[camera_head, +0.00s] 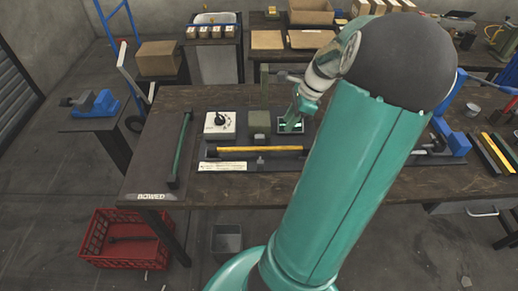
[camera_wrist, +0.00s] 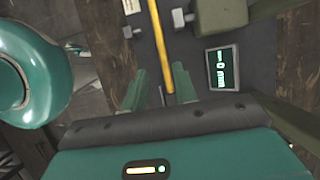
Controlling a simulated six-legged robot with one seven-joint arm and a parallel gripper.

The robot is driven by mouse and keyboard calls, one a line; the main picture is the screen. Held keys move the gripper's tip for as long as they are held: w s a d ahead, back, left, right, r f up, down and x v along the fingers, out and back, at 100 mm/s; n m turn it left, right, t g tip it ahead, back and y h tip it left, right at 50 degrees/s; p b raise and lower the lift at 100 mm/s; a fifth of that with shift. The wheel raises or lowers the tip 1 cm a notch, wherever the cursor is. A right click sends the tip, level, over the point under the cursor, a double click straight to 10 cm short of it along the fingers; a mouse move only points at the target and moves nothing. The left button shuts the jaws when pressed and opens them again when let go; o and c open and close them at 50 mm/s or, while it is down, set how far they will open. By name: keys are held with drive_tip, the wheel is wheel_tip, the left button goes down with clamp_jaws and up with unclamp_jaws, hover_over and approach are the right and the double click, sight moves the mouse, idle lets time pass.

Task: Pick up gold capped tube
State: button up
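A long yellow tube (camera_head: 262,149) lies level across small supports on a dark fixture plate on the bench; I cannot make out a gold cap on it. It also shows in the wrist view (camera_wrist: 158,38), running down from the top edge. My gripper (camera_wrist: 160,78) is open and empty, its two green fingers apart. In the wrist view, the tube's lower end lies between the fingers; I cannot tell the height gap. In the head view my gripper (camera_head: 293,115) is partly seen by the small display, beyond the tube, and my arm hides the tube's right part.
A white dial box (camera_head: 219,124), a green block (camera_head: 259,122) and a lit display (camera_wrist: 222,68) stand close behind the tube. A blue press (camera_head: 452,135) is at right. A red crate (camera_head: 127,238) is on the floor.

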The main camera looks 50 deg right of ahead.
sight(260, 151)
drive_tip(key=x, duration=1.3)
drive_tip(key=shift+w+f, duration=0.15)
drive_tip(key=shift+f, duration=0.1)
clamp_jaws()
